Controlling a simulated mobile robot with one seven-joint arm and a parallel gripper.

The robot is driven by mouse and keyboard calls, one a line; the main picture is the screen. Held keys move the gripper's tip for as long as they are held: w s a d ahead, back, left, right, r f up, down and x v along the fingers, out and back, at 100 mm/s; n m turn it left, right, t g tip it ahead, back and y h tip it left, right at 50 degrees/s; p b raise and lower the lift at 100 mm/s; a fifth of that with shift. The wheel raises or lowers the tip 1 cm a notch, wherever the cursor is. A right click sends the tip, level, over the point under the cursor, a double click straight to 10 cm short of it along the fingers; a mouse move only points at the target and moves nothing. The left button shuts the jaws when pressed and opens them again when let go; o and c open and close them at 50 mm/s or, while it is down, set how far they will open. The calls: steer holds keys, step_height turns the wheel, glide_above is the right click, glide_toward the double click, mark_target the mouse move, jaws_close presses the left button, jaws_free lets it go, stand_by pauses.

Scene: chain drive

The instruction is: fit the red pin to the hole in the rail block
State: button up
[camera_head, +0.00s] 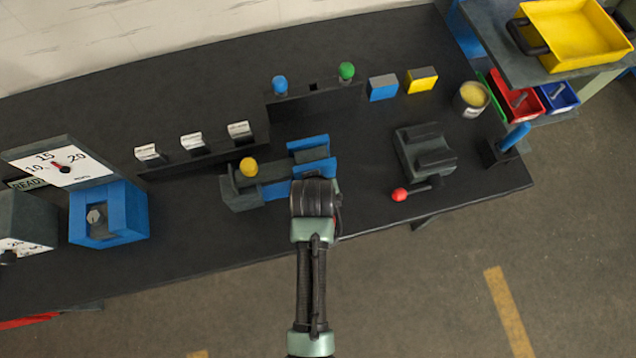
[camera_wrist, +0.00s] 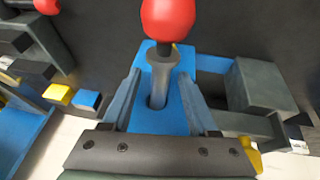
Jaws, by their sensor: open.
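The red pin has a red knob (camera_wrist: 168,18) and a grey shaft (camera_wrist: 162,75), seen in the wrist view. The shaft's foot sits in the round hole of a blue part of the rail block (camera_wrist: 177,112); I cannot tell how deep. My gripper (camera_wrist: 161,80) is open, with one finger on each side of the shaft and gaps between. In the head view my gripper (camera_head: 313,198) is over the rail block's near right end and hides the pin. The rail block's blue plates (camera_head: 308,143) show beyond it.
A yellow knob (camera_head: 249,167) stands on the grey left part of the fixture. A dark block with a red-balled lever (camera_head: 400,194) lies to the right. Blue and green knobs (camera_head: 346,71) stand behind. The near table strip is clear.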

jaws_close()
stand_by(1.4)
